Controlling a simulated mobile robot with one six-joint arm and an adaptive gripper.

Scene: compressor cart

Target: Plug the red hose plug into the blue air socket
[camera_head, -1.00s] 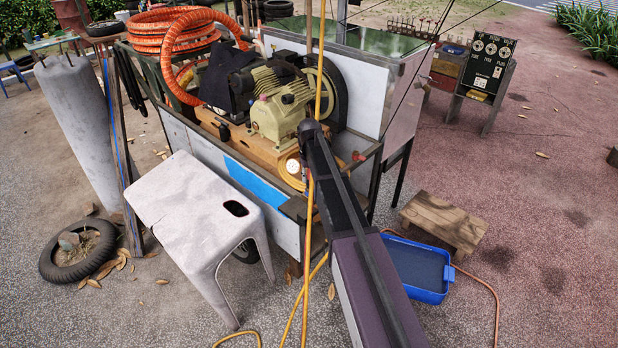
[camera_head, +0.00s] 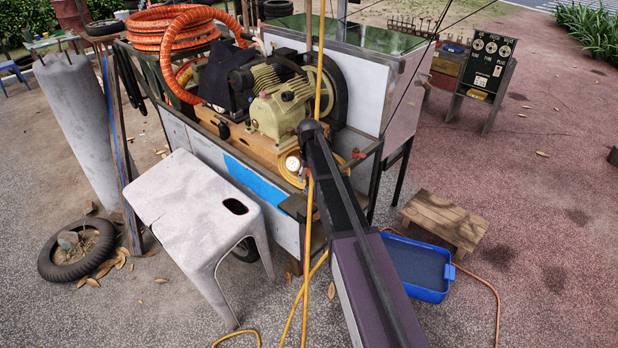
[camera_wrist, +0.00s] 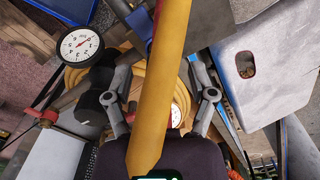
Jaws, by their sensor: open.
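My gripper (camera_wrist: 160,62) is open in the wrist view, its two fingers on either side of a thick yellow hose that crosses close in front of the camera. I cannot tell whether the fingers touch this hose. In the head view my arm reaches to the cart (camera_head: 365,95) and hides the gripper. A small red part (camera_head: 357,154) shows at the cart's right side in the head view; I cannot tell whether it is the hose plug. A blue part (camera_wrist: 140,20) is partly hidden by the hose in the wrist view; I cannot tell whether it is the air socket.
A round gauge (camera_wrist: 80,44) shows beside the gripper. The cart carries a compressor (camera_head: 280,110) and a coiled orange hose (camera_head: 170,38). A white stool (camera_head: 195,205) stands in front. A blue tray (camera_head: 425,290) and wooden stool (camera_head: 445,220) stand right. Yellow hoses hang beside my arm.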

